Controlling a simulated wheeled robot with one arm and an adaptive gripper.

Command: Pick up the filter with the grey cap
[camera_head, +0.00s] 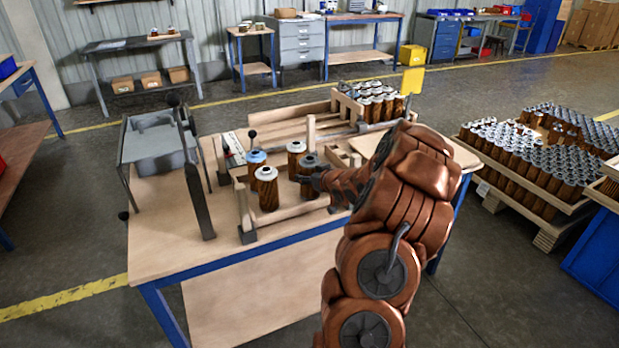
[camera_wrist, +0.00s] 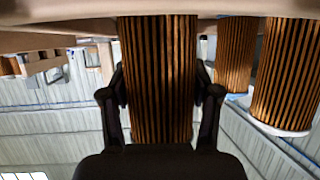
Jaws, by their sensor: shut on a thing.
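The filter with the grey cap (camera_head: 309,160) stands upright in the wooden rack on the table, at the front right of a small group. My gripper (camera_head: 313,181) reaches it from the right. In the wrist view, which looks upside down, the gripper (camera_wrist: 160,95) has a finger on each side of the brown pleated body (camera_wrist: 158,65) and is shut on it. The filter's lower end meets or nearly meets the wooden surface; I cannot tell if there is a gap. Its cap is hidden there behind the gripper's dark body.
A blue-capped filter (camera_head: 256,158) and two white-capped filters (camera_head: 267,175) (camera_head: 296,147) stand close by on the left and behind. A dark upright lever (camera_head: 194,180) and a grey bin (camera_head: 153,140) are at left. More filters (camera_head: 373,98) fill a crate behind.

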